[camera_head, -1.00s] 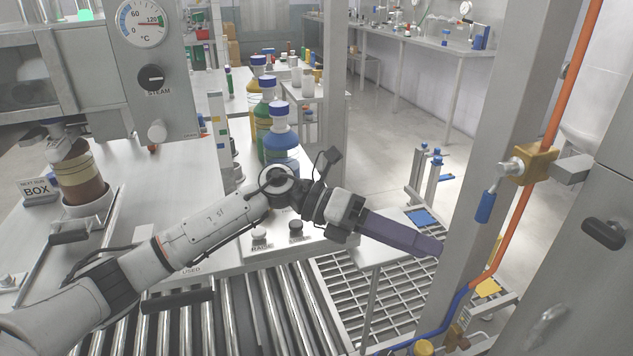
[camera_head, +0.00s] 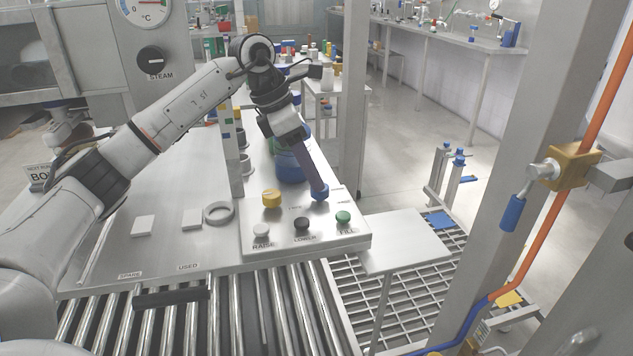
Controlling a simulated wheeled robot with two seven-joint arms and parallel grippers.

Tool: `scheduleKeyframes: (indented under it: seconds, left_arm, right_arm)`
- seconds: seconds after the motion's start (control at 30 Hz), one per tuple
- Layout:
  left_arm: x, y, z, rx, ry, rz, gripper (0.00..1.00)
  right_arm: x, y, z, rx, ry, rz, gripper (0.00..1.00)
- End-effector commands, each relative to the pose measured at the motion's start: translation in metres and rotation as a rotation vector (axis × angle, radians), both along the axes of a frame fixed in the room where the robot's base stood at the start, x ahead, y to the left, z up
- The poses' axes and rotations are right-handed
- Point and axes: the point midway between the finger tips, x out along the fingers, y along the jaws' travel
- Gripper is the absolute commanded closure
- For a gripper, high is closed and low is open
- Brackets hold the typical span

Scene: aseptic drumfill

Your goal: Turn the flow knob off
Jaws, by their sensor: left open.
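A metal control panel (camera_head: 255,240) carries a yellow knob (camera_head: 271,198) and a blue knob (camera_head: 320,192) in its back row. The small lettering by these knobs is too blurred to tell which one is marked flow. My left gripper (camera_head: 319,187) comes down from behind over the blue knob, its purple-grey fingers tilted. The fingertips are at the knob and cover part of it. I cannot tell whether they touch it. The gripper is open. My right gripper is not in view.
The front row has a white RAISE button (camera_head: 261,231), a black LOWER button (camera_head: 302,223) and a green FILL button (camera_head: 343,217). A blue bottle (camera_head: 288,170) stands behind the panel, partly hidden. A roller conveyor (camera_head: 190,322) runs in front. A post with a blue-handled valve (camera_head: 513,211) stands right.

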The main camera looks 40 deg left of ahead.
Motion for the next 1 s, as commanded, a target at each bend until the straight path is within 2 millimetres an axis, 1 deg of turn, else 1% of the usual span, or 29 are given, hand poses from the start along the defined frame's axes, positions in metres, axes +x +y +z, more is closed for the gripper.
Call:
scheduleKeyframes:
  seconds: [0.03,0.2,0.33,0.57,0.63,0.77,0.8,0.83,1.0]
  left_arm:
    - [0.002,-0.003,-0.010,-0.001,0.002,-0.002,0.51]
    - [0.008,-0.008,-0.027,-0.001,0.001,-0.002,0.51]
    - [0.010,-0.009,-0.032,-0.001,0.000,-0.001,0.51]
    - [0.010,-0.009,-0.032,-0.002,-0.001,-0.001,0.51]
    - [0.010,-0.009,-0.032,-0.002,-0.001,-0.001,0.59]
    - [0.010,-0.009,-0.032,-0.002,-0.001,0.000,0.81]
    - [0.010,-0.009,-0.032,-0.003,0.000,-0.001,0.88]
    - [0.010,-0.009,-0.032,-0.003,0.000,-0.001,0.92]
    - [0.010,-0.009,-0.032,-0.003,0.000,0.007,0.92]
  right_arm:
    - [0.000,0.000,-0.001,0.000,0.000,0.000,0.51]
    - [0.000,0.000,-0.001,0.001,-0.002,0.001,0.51]
    - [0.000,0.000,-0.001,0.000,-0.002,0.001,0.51]
    - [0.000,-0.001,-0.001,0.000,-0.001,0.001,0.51]
    - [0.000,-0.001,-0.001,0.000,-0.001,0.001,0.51]
    - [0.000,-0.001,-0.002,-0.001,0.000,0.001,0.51]
    - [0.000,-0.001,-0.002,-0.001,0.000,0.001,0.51]
    - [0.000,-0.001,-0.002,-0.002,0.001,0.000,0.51]
    - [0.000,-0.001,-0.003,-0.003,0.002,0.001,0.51]
